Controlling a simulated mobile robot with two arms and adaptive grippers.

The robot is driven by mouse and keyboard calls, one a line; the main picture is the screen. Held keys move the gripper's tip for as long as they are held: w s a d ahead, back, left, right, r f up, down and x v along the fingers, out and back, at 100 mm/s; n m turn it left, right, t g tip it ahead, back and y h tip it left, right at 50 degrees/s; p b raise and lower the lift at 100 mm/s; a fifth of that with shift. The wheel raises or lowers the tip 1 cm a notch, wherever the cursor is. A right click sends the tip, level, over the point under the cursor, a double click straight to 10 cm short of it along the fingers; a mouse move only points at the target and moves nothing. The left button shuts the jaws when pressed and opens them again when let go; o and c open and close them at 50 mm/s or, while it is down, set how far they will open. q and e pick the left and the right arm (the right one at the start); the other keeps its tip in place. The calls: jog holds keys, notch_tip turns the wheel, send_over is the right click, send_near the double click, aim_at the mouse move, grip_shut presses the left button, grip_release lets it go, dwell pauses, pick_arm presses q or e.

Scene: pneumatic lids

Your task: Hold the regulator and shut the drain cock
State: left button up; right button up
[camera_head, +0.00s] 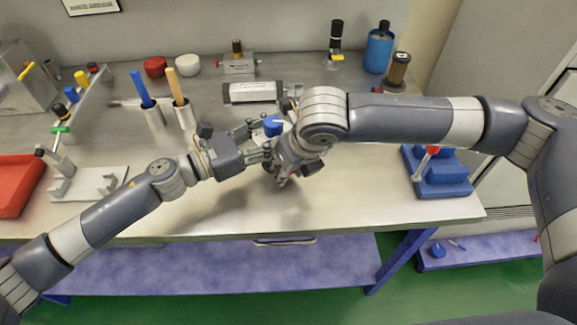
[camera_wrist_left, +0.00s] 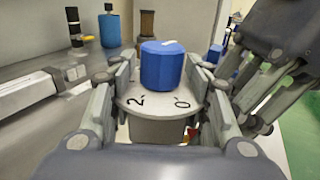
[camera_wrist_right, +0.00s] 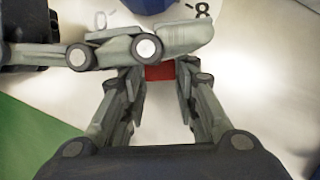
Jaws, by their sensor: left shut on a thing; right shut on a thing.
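The regulator has a blue knob (camera_head: 272,125) and stands at the middle of the bench. In the left wrist view the knob (camera_wrist_left: 162,66) sits upright above a pale scale plate (camera_wrist_left: 165,100) marked 2 and 0. My left gripper (camera_head: 268,150) is shut on the regulator, one finger on each side. My right gripper (camera_head: 284,172) is beside it, low down, mostly hidden in the head view by my own arm. In the right wrist view it is shut on a red part, apparently the drain cock (camera_wrist_right: 160,71). The cock's body is hidden, so its exact turn cannot be told.
A white-grey cylinder (camera_head: 253,92) lies behind the regulator. Cups with blue and yellow handles (camera_head: 178,86) stand at the back left. A blue block fixture (camera_head: 440,174) with a red-knobbed lever is at the right. The front middle of the bench is clear.

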jog(key=o, duration=1.1)
jog(key=shift+c, duration=0.2)
jog(key=v, duration=1.2)
pick_arm(q)
jog(key=o, duration=1.4)
jog(key=shift+c, duration=0.2)
